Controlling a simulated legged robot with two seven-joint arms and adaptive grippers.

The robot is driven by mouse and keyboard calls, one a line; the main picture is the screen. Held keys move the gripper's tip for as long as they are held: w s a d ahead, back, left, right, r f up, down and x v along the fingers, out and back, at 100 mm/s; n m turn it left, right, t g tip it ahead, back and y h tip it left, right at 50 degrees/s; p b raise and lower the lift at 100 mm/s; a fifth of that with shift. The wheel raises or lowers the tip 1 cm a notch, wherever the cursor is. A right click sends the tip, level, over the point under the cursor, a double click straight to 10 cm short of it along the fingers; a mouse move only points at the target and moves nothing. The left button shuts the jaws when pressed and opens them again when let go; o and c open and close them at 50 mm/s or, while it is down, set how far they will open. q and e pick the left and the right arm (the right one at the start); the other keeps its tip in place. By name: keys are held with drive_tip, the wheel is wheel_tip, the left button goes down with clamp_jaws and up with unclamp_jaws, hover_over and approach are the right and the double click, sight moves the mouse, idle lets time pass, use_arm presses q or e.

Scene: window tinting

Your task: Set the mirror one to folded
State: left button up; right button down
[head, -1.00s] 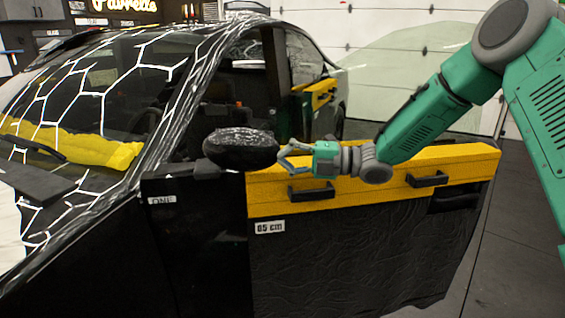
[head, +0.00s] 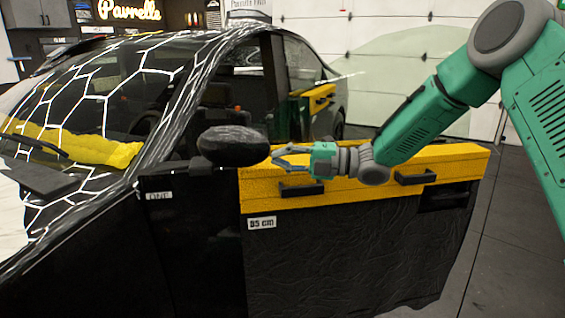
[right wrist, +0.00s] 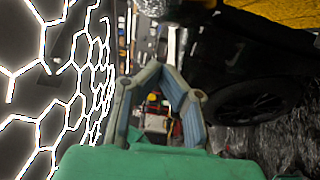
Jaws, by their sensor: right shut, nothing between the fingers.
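The mirror marked one is a black, wrapped, rounded mirror (head: 233,146) on the car door, above a small "ONE" label (head: 158,196). It sticks out sideways from the door, toward the right of the head view. My right gripper (head: 275,156) is shut and empty, with its fingertips at the right end of the mirror. I cannot tell whether they touch it. The fingers also show in the right wrist view (right wrist: 172,82), where I cannot make out the mirror for certain. My left gripper is not in view.
The open door has a yellow upper panel (head: 400,166) with black handles, just below my right arm. The windshield (head: 90,95) with white hexagon lines is at the left. A wheel (right wrist: 250,105) shows in the right wrist view. Open floor (head: 515,250) lies at the right.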

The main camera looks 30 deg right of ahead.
drive_tip(key=d, duration=1)
drive_tip(key=a+f+m+h, duration=0.4)
drive_tip(key=a+f+m, duration=0.55)
drive_tip(key=f, duration=0.45)
drive_tip(key=s+a+f+m+g+h, duration=0.1)
drive_tip(key=s+a+f+m+h, duration=0.1)
drive_tip(key=s+f+m, duration=0.45)
drive_tip(key=s+a+f+m+g+h, duration=0.1)
drive_tip(key=s+a+f+m+h, duration=0.2)
drive_tip(key=f, duration=0.6)
drive_tip(key=s+f+m+g+h, duration=0.2)
drive_tip(key=s+f+m+g, duration=0.2)
drive_tip(key=s, duration=1)
drive_tip(key=s+f+m+g+h, duration=0.2)
drive_tip(key=s+f+m+g, duration=0.2)
drive_tip(key=s, duration=1.1)
wheel_tip(320, 180, down, 2)
drive_tip(key=shift+s+a+f+g+h, duration=0.15)
drive_tip(key=shift+a+f+g+h, duration=0.05)
drive_tip(key=shift+a+g+h, duration=0.25)
drive_tip(key=shift+d, duration=0.1)
